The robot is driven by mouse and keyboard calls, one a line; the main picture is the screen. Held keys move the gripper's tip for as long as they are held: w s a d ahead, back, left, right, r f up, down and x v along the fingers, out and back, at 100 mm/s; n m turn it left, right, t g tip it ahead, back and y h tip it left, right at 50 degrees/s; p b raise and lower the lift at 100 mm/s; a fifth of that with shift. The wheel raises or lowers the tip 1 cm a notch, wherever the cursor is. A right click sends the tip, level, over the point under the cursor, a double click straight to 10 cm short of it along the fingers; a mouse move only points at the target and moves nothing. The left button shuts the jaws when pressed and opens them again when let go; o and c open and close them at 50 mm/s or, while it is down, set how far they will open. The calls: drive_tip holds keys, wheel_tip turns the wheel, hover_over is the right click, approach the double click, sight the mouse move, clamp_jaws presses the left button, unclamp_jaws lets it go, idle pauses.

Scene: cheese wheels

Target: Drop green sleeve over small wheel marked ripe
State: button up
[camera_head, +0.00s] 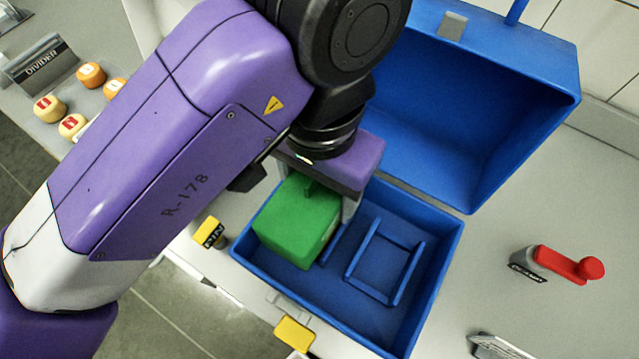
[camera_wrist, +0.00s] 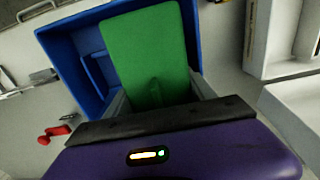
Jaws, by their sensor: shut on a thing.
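The green sleeve (camera_head: 296,222) is a block-like cover with a small knob on top. My gripper (camera_head: 322,192) is shut on the green sleeve by that knob. In the wrist view the sleeve (camera_wrist: 150,45) stands between my gripper's fingers (camera_wrist: 157,95). The sleeve is over the left part of an open blue case (camera_head: 432,290); I cannot tell whether it rests inside or hangs above. What is under it is hidden. Several small yellow-orange wheels (camera_head: 91,75) with red or orange marks stand at the far left. I cannot read "ripe" on any of them.
The case's blue lid (camera_head: 480,110) stands open behind it. An empty blue frame (camera_head: 385,262) is in its right half. A yellow-and-black labelled block (camera_head: 210,232) is left of the case. A red-handled item (camera_head: 570,263) lies right. A divider sign (camera_head: 42,62) stands far left.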

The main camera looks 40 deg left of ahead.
drive_tip(key=shift+f, duration=0.35)
drive_tip(key=o, duration=1.3)
drive_tip(key=shift+r, duration=3.95)
